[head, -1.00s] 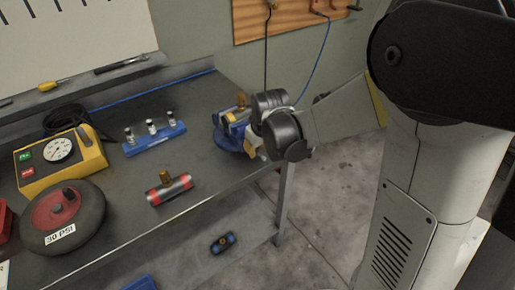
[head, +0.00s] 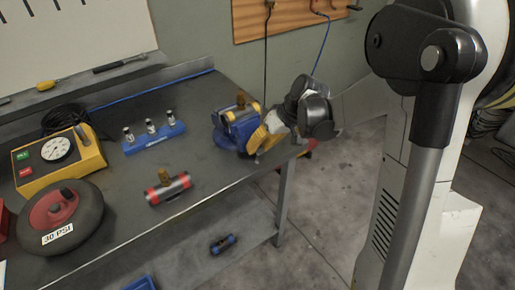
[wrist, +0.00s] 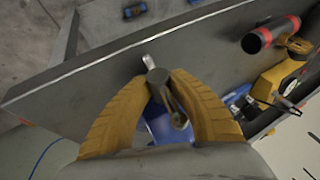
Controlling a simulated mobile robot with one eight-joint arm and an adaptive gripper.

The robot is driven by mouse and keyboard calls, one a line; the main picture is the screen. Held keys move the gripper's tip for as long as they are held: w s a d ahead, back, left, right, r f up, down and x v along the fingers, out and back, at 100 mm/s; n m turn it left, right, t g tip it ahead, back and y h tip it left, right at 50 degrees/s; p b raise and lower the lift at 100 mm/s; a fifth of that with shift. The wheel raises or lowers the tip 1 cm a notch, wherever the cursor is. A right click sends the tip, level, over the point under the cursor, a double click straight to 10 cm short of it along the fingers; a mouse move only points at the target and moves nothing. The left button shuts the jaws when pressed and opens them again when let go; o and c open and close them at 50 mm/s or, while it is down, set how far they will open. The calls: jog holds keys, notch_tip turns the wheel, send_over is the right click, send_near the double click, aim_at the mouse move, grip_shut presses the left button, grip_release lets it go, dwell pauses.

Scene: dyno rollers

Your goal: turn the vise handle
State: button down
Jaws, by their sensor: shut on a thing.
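The blue vise (head: 228,133) stands at the right front corner of the workbench, with a brass-coloured fitting (head: 241,101) at its top. My gripper (head: 262,137) is at the vise's right side, its yellow fingers close against it. In the wrist view my gripper (wrist: 162,82) has its two yellow fingers closed around the grey metal vise handle (wrist: 174,98). Part of the blue vise (wrist: 160,128) shows below, between the fingers. The fingers and palm hide some of the handle and vise.
On the grey workbench (head: 110,200) are a yellow gauge box (head: 88,160), a black wheel (head: 85,222), a red-banded pipe fitting (head: 168,190) and a blue holder (head: 154,139) with small pieces. A blue-ended part (head: 223,243) lies on the lower shelf. Open floor lies to the right.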

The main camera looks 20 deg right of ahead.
dwell(0.5)
jog(key=c, duration=1.2)
grip_release()
jog(key=v, duration=1.2)
jog(key=s+a+m+t+h, duration=0.1)
jog(key=s+a+t+h, duration=0.1)
jog(key=s, duration=0.6)
jog(key=s+a+m+t+h, duration=0.1)
jog(key=s+a+t+h, duration=0.1)
jog(key=s, duration=0.7)
jog(key=shift+s+a+r+m+h, duration=0.15)
jog(key=shift+a+r+m+h, duration=0.25)
jog(key=shift+a+h, duration=0.3)
